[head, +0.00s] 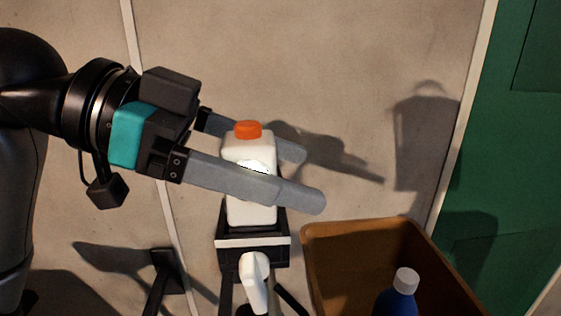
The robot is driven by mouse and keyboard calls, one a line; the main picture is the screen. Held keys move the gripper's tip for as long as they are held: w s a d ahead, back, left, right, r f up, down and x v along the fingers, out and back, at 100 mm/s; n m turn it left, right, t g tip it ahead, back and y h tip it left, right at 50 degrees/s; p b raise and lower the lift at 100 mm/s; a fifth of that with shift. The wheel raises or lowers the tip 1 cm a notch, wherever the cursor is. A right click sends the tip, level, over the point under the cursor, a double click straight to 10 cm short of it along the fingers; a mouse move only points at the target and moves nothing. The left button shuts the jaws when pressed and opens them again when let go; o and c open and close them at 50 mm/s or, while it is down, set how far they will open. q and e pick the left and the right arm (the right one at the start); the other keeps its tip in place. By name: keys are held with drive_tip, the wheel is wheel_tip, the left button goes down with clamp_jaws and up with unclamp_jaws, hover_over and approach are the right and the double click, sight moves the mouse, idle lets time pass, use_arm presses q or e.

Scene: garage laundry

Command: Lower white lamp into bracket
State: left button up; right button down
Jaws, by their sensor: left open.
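The white lamp (250,207) is a pale upright block with an orange cap (248,130) and a bright patch on its front. Its lower end is between the dark sides of the black bracket (252,259), which has a white stripe across its front. I cannot tell how deep the lamp sits. My left gripper (307,178) comes in from the left with its two long grey fingers open. One finger passes in front of the lamp and the other behind it. The front finger hides part of the lamp's middle. My right gripper is not in view.
A white curved piece (254,280) hangs below the bracket's stripe. A brown open bin (330,240) stands at the lower right with a blue bottle (397,300) in it. A black stand (163,280) is at the lower left. A green panel (510,140) is at the right.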

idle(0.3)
use_arm(q)
drive_tip(key=b+v, duration=0.1)
drive_tip(key=v, duration=1.4)
drive_tip(key=shift+a, duration=0.15)
